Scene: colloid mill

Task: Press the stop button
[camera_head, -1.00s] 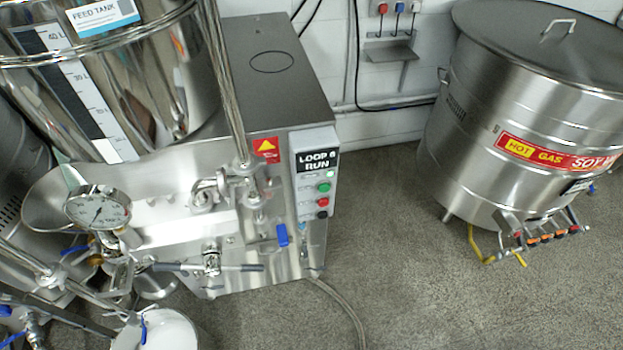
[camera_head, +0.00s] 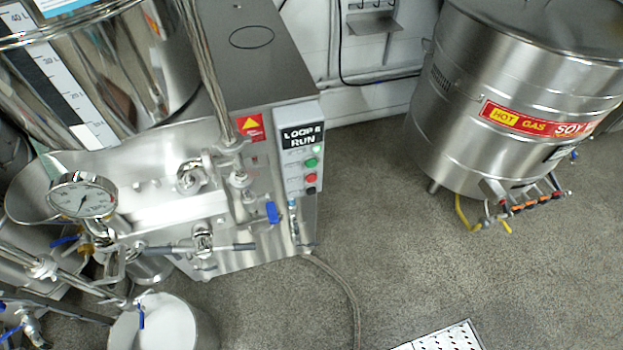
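The grey control box (camera_head: 302,150) is on the front right of the steel mill cabinet and bears a black "LOOP 6 RUN" label. Down its right side are a small pale green lamp (camera_head: 317,149), a green button (camera_head: 311,162), a red button (camera_head: 311,177) and a dark button (camera_head: 310,190). The small lettering beside them is too small to read. Nothing covers the buttons. My gripper is not in view.
A pressure gauge (camera_head: 83,196), steel pipes and a blue-handled valve (camera_head: 272,212) stand left of and below the box. A hose (camera_head: 350,290) runs over the floor. A large gas-heated vessel (camera_head: 510,110) stands right. Grey floor between is open, with a grate (camera_head: 445,340) in front.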

